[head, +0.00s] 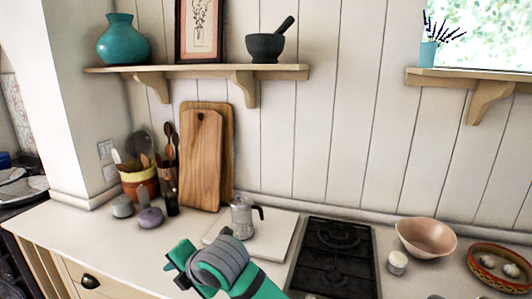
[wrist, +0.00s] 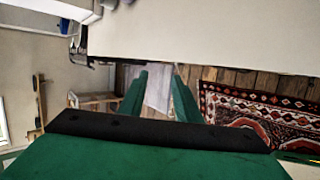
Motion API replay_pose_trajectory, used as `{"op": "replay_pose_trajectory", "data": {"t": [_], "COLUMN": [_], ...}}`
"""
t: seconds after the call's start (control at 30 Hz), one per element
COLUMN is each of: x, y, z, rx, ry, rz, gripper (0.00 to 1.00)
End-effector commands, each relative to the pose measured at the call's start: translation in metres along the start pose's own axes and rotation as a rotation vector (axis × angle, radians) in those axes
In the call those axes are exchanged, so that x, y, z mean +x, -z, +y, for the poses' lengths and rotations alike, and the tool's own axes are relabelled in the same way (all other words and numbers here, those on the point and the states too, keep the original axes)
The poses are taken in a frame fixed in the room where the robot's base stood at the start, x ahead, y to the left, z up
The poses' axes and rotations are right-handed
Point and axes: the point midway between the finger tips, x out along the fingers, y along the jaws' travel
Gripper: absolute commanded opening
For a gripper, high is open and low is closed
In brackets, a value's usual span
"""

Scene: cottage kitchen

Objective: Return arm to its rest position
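My arm reaches up from the bottom of the head view, green with a grey ringed joint. My gripper (head: 174,266) is at its left end, in front of the counter's moka pot as seen from the head. In the wrist view the two green fingers of my gripper (wrist: 160,82) stand apart. Only floor and a pale background surface show between them, so the gripper is open and holds nothing visible.
The counter (head: 95,235) carries a moka pot (head: 242,217) on a white board, a black hob (head: 335,255), a pink bowl (head: 426,238) and lidded pots at left. Cutting boards (head: 201,160) lean on the wall. A patterned rug (wrist: 255,110) lies on the wooden floor.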

Motion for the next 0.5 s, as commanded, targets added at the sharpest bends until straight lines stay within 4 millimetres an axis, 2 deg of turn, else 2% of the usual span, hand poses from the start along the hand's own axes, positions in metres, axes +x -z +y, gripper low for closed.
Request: {"op": "replay_pose_trajectory", "data": {"t": [0.03,0.23,0.5], "x": [0.006,0.018,0.025], "y": [0.008,0.024,0.034], "z": [0.005,0.025,0.030], "rx": [0.057,0.296,0.635], "ry": [-0.054,-0.258,-0.489], "rz": [0.016,0.055,0.099], "gripper": [0.30,0.30,0.30]}}
